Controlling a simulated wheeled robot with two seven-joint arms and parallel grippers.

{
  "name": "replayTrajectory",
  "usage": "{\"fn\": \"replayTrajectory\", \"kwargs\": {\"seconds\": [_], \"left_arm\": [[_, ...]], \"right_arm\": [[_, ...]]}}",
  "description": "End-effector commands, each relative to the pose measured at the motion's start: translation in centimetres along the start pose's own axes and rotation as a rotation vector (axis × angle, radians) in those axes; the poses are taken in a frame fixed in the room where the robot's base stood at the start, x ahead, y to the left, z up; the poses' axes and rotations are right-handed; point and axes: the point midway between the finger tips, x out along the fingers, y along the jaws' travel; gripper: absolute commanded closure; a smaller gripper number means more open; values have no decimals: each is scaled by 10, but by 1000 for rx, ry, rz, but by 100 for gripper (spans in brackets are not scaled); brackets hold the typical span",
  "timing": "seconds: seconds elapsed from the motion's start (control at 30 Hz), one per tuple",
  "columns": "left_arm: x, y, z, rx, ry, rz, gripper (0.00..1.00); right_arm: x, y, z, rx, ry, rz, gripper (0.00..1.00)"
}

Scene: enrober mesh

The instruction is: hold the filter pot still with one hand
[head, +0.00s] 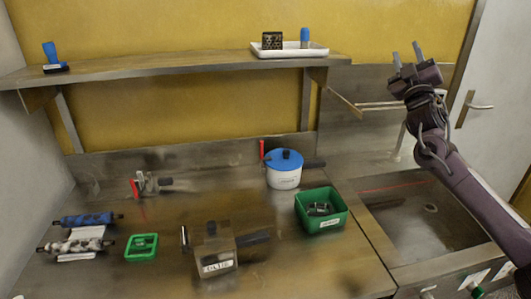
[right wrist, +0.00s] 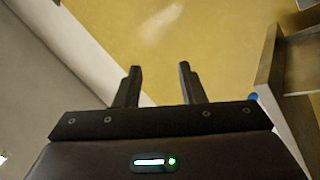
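A white round pot with a blue lid (head: 284,170) stands upright on the steel counter, near its back edge; a dark handle sticks out to its right and a red upright part is at its left. A boxy brownish metal vessel (head: 213,250) with a white label and a dark handle stands at the front of the counter. I cannot tell for sure which of the two is the filter pot. My right gripper (head: 407,52) is raised high at the right, far from both, open and empty; its two fingers also show apart in the right wrist view (right wrist: 159,88). My left gripper is not in view.
A green bin (head: 321,222) with small parts sits between pot and sink (head: 412,240). A small green tray (head: 141,254), blue roller (head: 87,220) and grey-white roller (head: 76,246) lie at left. A shelf (head: 180,67) overhangs the counter's back, carrying a white tray (head: 312,53).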

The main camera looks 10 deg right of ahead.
Motion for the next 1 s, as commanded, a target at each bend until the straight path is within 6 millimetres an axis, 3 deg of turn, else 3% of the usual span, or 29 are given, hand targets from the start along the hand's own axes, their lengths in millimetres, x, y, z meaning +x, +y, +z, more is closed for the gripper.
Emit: {"fn": "replayTrajectory", "kwargs": {"seconds": [0.03,0.1,0.23,0.37,0.47,0.57,0.6,0.77,1.0], "left_arm": [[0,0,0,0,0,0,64],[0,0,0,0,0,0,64],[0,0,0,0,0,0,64],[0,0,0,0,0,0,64],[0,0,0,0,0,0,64],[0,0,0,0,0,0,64],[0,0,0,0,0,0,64],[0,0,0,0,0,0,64],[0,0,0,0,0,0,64]], "right_arm": [[-10,-27,-19,71,36,-21,64],[-24,-56,-45,174,83,-41,64],[-60,-100,-98,402,166,-63,64],[-107,-125,-154,696,240,-51,64],[-148,-121,-187,952,279,6,64],[-189,-126,-200,1146,248,64,64],[-208,-144,-200,1176,196,61,64],[-263,-222,-205,1144,8,-37,64],[-362,-322,-232,1034,-227,-253,64]]}}
